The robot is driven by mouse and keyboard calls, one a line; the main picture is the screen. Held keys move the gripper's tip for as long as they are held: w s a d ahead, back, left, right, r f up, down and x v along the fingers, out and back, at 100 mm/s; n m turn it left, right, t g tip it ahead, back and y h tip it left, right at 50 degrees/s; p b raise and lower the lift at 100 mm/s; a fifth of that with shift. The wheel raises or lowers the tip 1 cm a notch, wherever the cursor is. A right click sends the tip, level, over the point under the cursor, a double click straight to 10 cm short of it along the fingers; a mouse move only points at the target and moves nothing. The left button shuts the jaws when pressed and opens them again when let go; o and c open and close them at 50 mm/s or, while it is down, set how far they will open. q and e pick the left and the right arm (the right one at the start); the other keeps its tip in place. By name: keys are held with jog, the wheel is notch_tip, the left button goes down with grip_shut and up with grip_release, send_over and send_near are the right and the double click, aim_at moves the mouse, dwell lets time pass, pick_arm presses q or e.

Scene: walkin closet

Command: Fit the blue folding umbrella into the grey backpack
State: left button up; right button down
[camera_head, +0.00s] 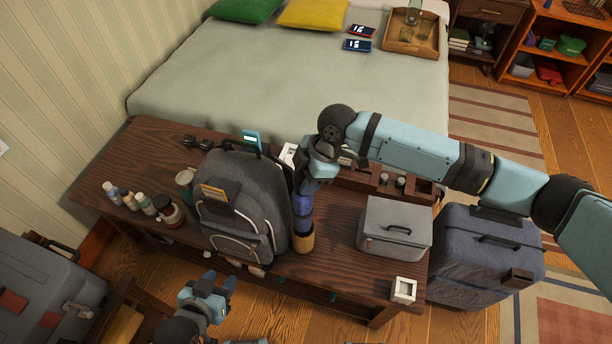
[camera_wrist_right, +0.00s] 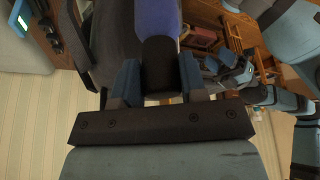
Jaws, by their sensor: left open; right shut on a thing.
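The grey backpack (camera_head: 236,200) stands upright on the dark wooden bench, with a tan tag on its front. My right gripper (camera_head: 312,172) is shut on the blue folding umbrella (camera_head: 303,204) and holds it upright just right of the backpack, outside it. In the right wrist view, the fingers (camera_wrist_right: 159,78) close on the umbrella's dark end, and its blue part (camera_wrist_right: 155,15) extends beyond. A tan cylindrical piece (camera_head: 303,239) shows at the umbrella's lower end; I cannot tell whether it is a separate cup. My left gripper (camera_head: 210,294) is open and empty, low in front of the bench.
Several small bottles (camera_head: 142,202) stand left of the backpack on the bench (camera_head: 330,268). A grey case (camera_head: 394,226) and a small white box (camera_head: 403,289) are to the right. A dark suitcase (camera_head: 490,255) stands beyond the bench's right end. The bed (camera_head: 290,70) lies behind.

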aim_at(306, 199)
jog(key=shift+f, duration=0.4)
dwell(0.3)
dwell(0.4)
jog(key=shift+p, duration=0.35)
dwell(0.4)
jog(key=shift+f+b, duration=0.85)
jog(key=shift+f, duration=1.1)
jog(key=shift+f+b, duration=0.8)
jog(key=shift+f, duration=1.05)
jog(key=shift+f+b, duration=0.65)
jog(key=shift+f, duration=0.8)
